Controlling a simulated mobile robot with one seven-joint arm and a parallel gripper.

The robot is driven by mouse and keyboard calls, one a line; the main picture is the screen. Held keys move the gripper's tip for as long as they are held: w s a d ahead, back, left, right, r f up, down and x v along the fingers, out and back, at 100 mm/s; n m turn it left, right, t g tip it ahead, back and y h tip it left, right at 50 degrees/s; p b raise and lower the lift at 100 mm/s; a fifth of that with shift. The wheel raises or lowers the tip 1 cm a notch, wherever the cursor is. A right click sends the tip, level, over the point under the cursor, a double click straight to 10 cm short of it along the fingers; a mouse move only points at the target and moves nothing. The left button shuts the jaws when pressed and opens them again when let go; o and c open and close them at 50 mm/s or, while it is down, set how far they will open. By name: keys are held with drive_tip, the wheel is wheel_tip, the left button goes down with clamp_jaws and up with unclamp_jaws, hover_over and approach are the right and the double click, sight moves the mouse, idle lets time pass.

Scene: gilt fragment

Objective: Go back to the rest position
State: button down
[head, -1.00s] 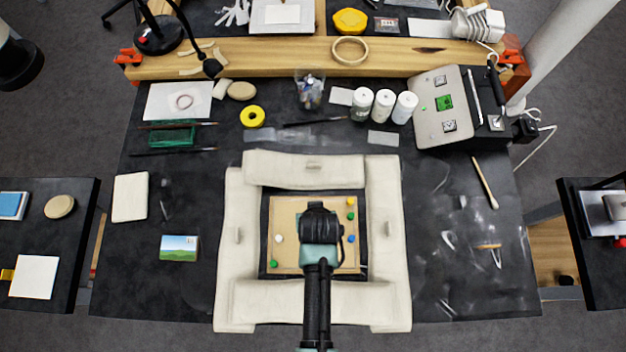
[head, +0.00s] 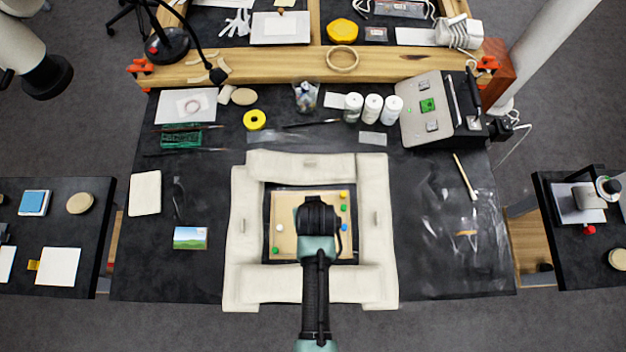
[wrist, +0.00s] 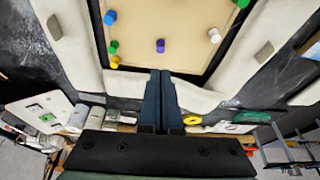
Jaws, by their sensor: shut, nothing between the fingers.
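My gripper (wrist: 162,78) is shut and empty in the wrist view, its two dark fingers side by side. In the head view my wrist (head: 318,216) is above the tan board (head: 283,240), and the fingers are hidden under it. The board lies inside a frame of cream padded blocks (head: 245,225). Small coloured pegs stand on it. The wrist view shows a purple peg (wrist: 160,46), a blue peg (wrist: 110,17), a white peg (wrist: 214,35) and green pegs (wrist: 115,60). The fingers show no contact with any peg.
At the table's back stand white bottles (head: 373,107), a grey device (head: 430,110), a cup of tools (head: 306,97) and yellow tape (head: 254,120). A picture card (head: 190,238) lies left. Side tables flank the black table (head: 140,270); its front left is clear.

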drive_tip(key=shift+s+r, duration=0.2)
drive_tip(key=shift+r, duration=0.25)
drive_tip(key=shift+w, duration=0.1)
